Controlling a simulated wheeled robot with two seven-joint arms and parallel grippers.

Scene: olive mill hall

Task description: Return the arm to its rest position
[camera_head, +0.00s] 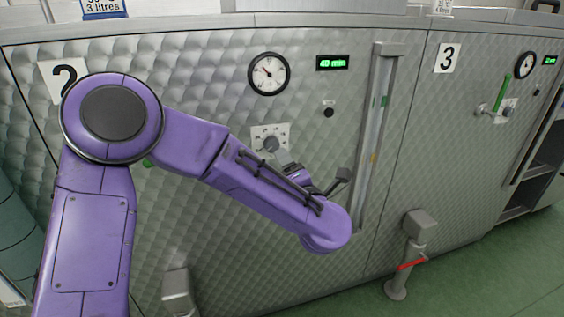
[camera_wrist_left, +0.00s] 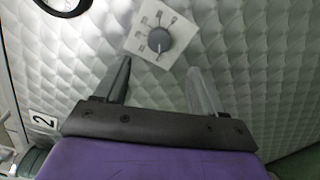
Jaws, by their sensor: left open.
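My left arm, purple, comes in from the left in the head view and reaches across the front of machine 2. My left gripper (camera_head: 318,180) is partly hidden behind its own forearm and wrist. In the left wrist view my left gripper (camera_wrist_left: 158,82) shows two separated fingers with nothing between them. Beyond the fingertips is a grey rotary knob (camera_wrist_left: 158,39) on a white dial plate (camera_wrist_left: 138,42). The fingers appear apart from the knob. My right gripper is not in view.
The quilted metal front of machine 2 (camera_head: 215,75) stands close to the arm. It carries a round gauge (camera_head: 269,73), a green display (camera_head: 332,62) and a vertical sight tube (camera_head: 375,120). Machine 3 (camera_head: 460,130) is to the right. A red-handled outlet (camera_head: 410,265) stands below, beside green floor (camera_head: 500,280).

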